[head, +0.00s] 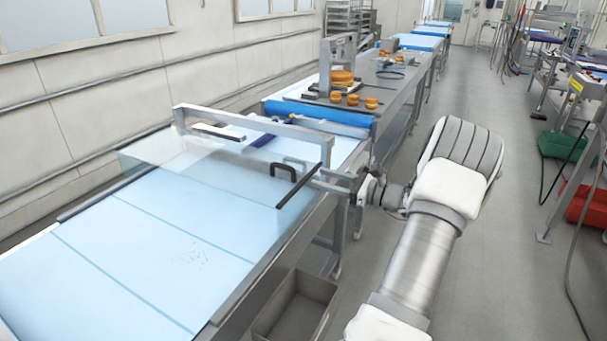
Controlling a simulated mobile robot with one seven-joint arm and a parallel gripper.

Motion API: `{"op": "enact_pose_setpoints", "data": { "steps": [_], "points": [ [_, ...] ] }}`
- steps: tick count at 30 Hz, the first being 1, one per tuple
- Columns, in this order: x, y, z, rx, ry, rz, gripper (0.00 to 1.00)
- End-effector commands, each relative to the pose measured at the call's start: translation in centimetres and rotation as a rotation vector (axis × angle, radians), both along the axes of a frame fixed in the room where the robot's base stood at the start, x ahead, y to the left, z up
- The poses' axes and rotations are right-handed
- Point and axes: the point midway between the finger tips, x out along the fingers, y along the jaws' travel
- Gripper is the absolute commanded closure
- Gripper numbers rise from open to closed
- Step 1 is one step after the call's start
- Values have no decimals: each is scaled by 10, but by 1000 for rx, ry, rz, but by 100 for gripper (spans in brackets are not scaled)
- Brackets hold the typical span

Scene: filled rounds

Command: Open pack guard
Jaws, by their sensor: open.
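The pack guard (215,168) is a clear panel over the conveyor, below a grey metal frame (255,122). A black handle (284,164) shows near its right end, and a dark bar (300,190) slants beside it. The panel appears lowered over the belt; its exact edges are hard to make out. My gripper (357,187) is at the conveyor's right side, to the right of the handle and apart from it. It is open and small in the view; its fingertips are hard to separate from the metal frame behind.
The pale blue conveyor belt (130,255) runs along the left. A grey bin (296,306) stands on the floor beside it. Beyond are a blue roller (320,114) and a table with orange rounds (342,77).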

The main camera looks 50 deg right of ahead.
Motion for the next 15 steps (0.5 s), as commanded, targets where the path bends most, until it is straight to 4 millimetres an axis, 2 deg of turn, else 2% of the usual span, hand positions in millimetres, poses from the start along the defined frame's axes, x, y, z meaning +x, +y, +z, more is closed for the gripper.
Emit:
{"op": "enact_pose_setpoints", "data": {
  "steps": [1, 6, 15],
  "points": [
    [-11, -4, 0, 0, 1, -4, 50],
    [-34, -10, 0, -1, -1, -2, 50],
    [-45, -13, 0, -1, 0, 0, 50]
  ]
}}
